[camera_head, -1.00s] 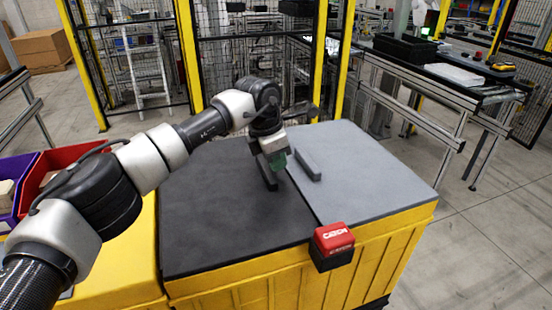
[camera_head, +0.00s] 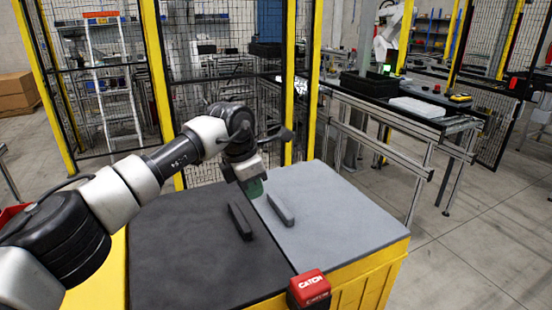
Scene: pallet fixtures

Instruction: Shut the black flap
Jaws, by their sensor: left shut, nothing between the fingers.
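The black flap (camera_head: 190,250) lies flat on top of the yellow box (camera_head: 375,285), level with the grey panel (camera_head: 330,215) to its right. A dark bar handle (camera_head: 240,221) stands on the flap near the seam. My left gripper (camera_head: 255,190) comes in from the left, shut and empty, with green at its fingertips. It is behind the handle in the picture, seemingly above the surface and apart from the handle. My right gripper is not in view.
A grey bar handle (camera_head: 281,209) sits on the grey panel. A red-topped latch block (camera_head: 309,288) is at the box's front edge by the seam. Yellow-framed mesh fencing stands behind. A metal workbench (camera_head: 400,110) is at the right, with open floor before it.

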